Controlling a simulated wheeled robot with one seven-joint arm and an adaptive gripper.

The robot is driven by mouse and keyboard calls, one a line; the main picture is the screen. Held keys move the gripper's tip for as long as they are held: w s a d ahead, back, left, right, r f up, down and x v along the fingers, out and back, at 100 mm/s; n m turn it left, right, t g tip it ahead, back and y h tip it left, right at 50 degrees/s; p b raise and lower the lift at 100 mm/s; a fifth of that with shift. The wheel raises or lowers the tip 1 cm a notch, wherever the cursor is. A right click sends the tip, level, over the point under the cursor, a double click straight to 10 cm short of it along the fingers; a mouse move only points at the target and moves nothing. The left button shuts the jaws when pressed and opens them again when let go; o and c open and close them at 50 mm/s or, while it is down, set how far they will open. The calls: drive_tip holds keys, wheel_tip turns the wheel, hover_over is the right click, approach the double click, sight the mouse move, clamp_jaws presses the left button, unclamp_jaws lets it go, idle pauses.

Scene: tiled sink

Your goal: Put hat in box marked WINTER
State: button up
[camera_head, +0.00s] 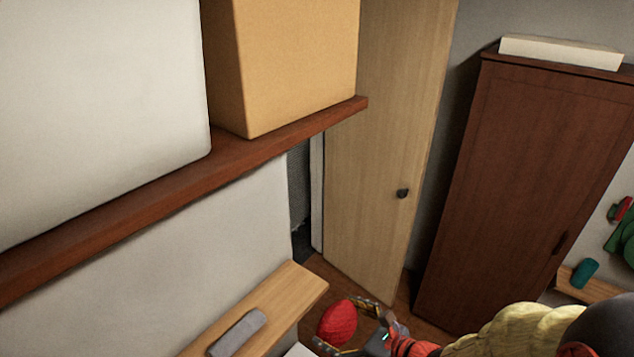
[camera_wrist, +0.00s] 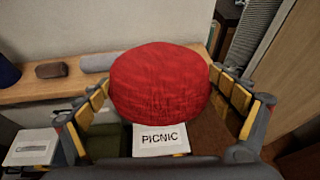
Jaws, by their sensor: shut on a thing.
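A round red knitted-looking thing, likely the hat (camera_head: 338,322), is between the fingers of my gripper (camera_head: 346,325) at the bottom of the head view. In the wrist view the hat (camera_wrist: 160,84) fills the middle, with yellow-padded fingers on both sides; my gripper (camera_wrist: 165,100) is shut on it. A white label reading PICNIC (camera_wrist: 160,140) shows just below the hat in the wrist view. What bears this label is mostly hidden. I see no label reading WINTER in either view.
A tan box (camera_head: 290,65) and a large white box (camera_head: 95,110) stand on a dark red upper shelf (camera_head: 170,200). Below is a pale wooden shelf (camera_head: 290,292) with a grey roll (camera_head: 238,333). A door (camera_head: 385,150) and dark wardrobe (camera_head: 530,190) stand behind.

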drive_tip(key=w+d+f+m+t+h+b, duration=0.35)
drive_tip(key=w+d+f+b, duration=0.45)
drive_tip(key=w, duration=0.4)
drive_tip(key=w+d+f+m+h+b, duration=0.2)
drive_tip(key=w+d+f+b, duration=0.2)
drive_tip(key=f+b, duration=0.5)
drive_tip(key=shift+d+f+b, duration=0.15)
drive_tip(key=shift+d+b, duration=0.9)
drive_tip(key=shift+b, duration=0.2)
drive_tip(key=shift+m, duration=0.25)
